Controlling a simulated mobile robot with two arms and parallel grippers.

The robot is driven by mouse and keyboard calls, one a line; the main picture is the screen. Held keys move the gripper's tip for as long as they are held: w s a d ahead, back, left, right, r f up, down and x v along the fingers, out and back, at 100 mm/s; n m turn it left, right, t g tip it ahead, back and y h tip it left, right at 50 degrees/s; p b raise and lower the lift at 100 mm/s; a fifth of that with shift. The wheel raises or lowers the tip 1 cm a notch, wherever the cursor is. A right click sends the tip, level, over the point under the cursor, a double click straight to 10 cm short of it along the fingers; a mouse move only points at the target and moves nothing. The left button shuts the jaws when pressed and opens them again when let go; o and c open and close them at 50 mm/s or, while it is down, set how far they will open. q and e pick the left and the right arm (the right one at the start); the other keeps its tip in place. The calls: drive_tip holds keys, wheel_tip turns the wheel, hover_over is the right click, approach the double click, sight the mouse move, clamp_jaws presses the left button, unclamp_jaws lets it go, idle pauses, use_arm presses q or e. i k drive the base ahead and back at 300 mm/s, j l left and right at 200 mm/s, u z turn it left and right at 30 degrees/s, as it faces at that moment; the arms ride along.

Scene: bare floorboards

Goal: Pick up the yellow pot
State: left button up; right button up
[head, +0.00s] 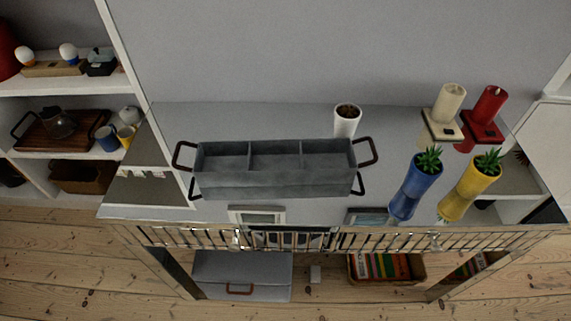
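The yellow pot (458,198) stands at the right end of the grey-topped surface in the head view, near its front edge. It is a tall vase shape with a small green plant in its top. A blue pot (408,195) of like shape, also with a green plant, stands just left of it. Neither of my grippers is in view, and nothing is touching the yellow pot.
Behind the pots are a cream candle (451,102) and a red candle (488,104) on holders. A grey three-compartment tray (272,187) with dark handles and a white cup (346,124) stand to the left. Shelves (60,88) line the far left. Small frames (257,217) stand near the front edge.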

sight(483, 170)
drive_tip(key=i, duration=0.3)
drive_tip(key=l+z, duration=0.1)
drive_tip(key=z, duration=0.6)
drive_tip(key=l+z, duration=0.2)
drive_tip(key=z, duration=0.15)
